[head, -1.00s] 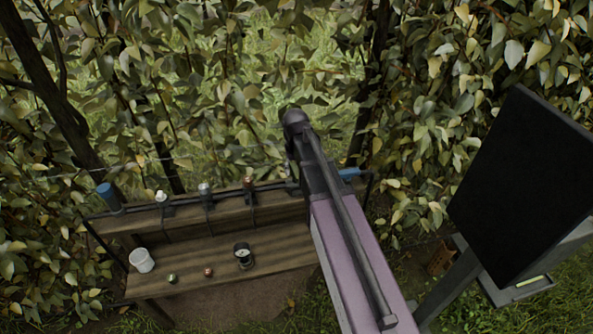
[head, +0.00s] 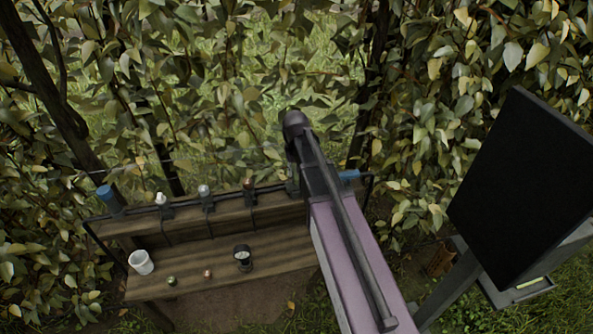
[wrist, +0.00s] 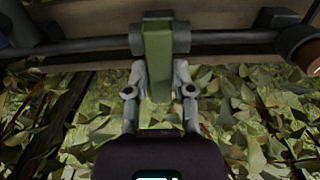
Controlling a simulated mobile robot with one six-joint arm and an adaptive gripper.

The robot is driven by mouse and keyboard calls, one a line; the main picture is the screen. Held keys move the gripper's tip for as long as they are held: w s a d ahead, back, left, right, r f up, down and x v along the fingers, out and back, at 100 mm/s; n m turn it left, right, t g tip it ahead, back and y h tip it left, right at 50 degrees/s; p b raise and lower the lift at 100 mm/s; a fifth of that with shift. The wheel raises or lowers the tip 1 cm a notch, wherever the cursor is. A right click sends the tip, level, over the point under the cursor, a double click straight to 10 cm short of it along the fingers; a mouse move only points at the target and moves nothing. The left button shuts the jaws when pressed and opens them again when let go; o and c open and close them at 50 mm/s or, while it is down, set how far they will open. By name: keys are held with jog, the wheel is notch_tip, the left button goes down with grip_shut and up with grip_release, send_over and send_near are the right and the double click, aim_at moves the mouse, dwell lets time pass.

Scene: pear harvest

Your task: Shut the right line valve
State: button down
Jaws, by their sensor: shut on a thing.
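In the wrist view, a green valve lever (wrist: 158,55) stands out from a collar on the dark line pipe (wrist: 85,47), across the pipe's run. My gripper (wrist: 158,84) is shut on this lever, with a finger on each side of it. In the head view my own arm covers the lever and my fingers. The pipe (head: 225,206) shows there along the back of the wooden bench, left of my arm. A blue fitting (head: 348,175) shows just right of my arm.
On the bench (head: 200,268) are a white cup (head: 141,262), a dark gauge (head: 242,258) and two small round things. Several fittings, including a blue one (head: 107,198), line the pipe. A black panel (head: 525,190) stands at the right. Leafy branches fill the back.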

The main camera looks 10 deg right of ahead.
jog(key=shift+c, duration=2.4)
grip_release()
